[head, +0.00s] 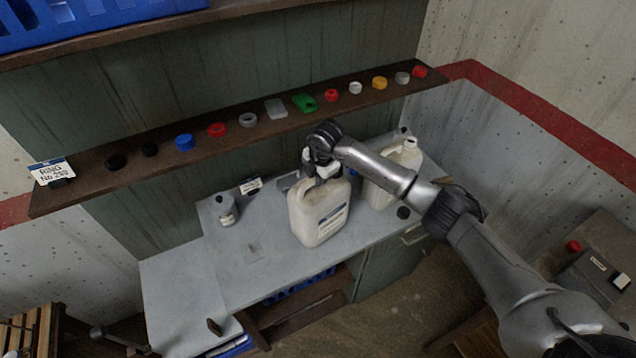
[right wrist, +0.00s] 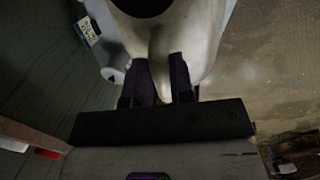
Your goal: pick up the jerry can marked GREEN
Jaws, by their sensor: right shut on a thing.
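A whitish jerry can (head: 306,224) with a white and blue label stands upright at the front of the grey bench. The label's words are too small to read, so I cannot tell whether it says GREEN. My right gripper (head: 322,174) comes down from above and is shut on this can's handle. In the right wrist view both dark fingers (right wrist: 163,82) close around the handle of the pale can (right wrist: 205,30). A second whitish jerry can (head: 408,157) stands behind to the right, partly hidden by my right arm. My left gripper is not in view.
A dark shelf (head: 100,180) above the bench holds a row of coloured caps and a sign reading RING No 293 (head: 52,171). A small grey pot (head: 226,212) stands left on the bench (head: 185,262). The bench's left front is mostly clear.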

